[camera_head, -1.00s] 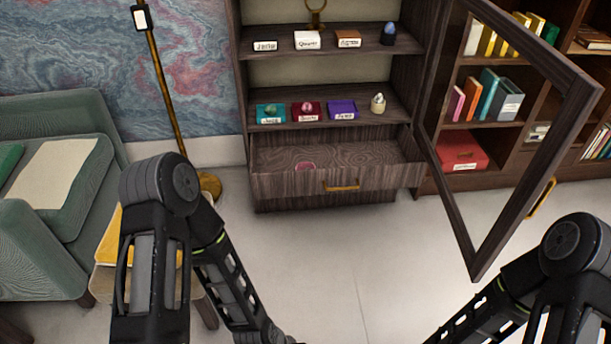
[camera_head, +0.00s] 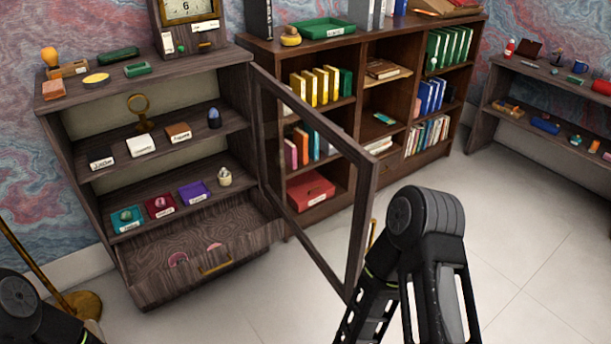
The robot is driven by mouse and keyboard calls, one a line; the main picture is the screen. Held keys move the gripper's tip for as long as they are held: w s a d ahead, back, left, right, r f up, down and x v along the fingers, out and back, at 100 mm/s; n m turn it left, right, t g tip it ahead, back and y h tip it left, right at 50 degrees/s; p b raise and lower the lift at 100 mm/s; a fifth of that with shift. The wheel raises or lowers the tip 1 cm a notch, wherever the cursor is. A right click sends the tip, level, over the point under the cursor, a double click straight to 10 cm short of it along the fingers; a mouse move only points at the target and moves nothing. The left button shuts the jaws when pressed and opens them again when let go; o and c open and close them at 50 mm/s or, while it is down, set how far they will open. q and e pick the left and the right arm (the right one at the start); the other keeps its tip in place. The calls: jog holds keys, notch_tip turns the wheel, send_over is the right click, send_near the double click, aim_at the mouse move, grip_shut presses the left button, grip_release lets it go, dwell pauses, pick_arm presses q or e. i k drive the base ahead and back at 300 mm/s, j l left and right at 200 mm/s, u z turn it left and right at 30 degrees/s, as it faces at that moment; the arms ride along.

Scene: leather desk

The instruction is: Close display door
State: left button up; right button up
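The display door (camera_head: 357,214) is a dark wooden frame with a glass pane, hinged on the right side of the display cabinet (camera_head: 84,193). It stands wide open, swung out toward me. A gold handle (camera_head: 372,232) shows at its outer edge. The cabinet's lower drawer (camera_head: 200,262) is pulled out under the shelves. My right arm rises in front of and to the right of the door's outer edge, and its gripper is out of view. My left arm shows only at the lower left corner, with its gripper out of view.
A bookcase (camera_head: 385,125) stands behind the door. A low shelf (camera_head: 556,118) with small items is at the far right. A brass lamp stand (camera_head: 80,303) is at the lower left. The tiled floor (camera_head: 520,240) at the right is clear.

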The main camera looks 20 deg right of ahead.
aim_at(368, 165)
jog(key=l+u, duration=0.2)
jog(key=l, duration=0.4)
jog(key=i+l+u, duration=0.15)
jog(key=l, duration=0.45)
jog(key=l+u, duration=0.2)
jog(key=l, duration=0.4)
jog(key=k+l+u, duration=0.2)
jog(key=l, duration=0.4)
jog(key=l+u, duration=0.15)
jog(key=l, duration=0.5)
jog(key=k+l+u, duration=0.2)
jog(key=l, duration=0.35)
jog(key=i+l, duration=0.05)
jog(key=i, duration=0.05)
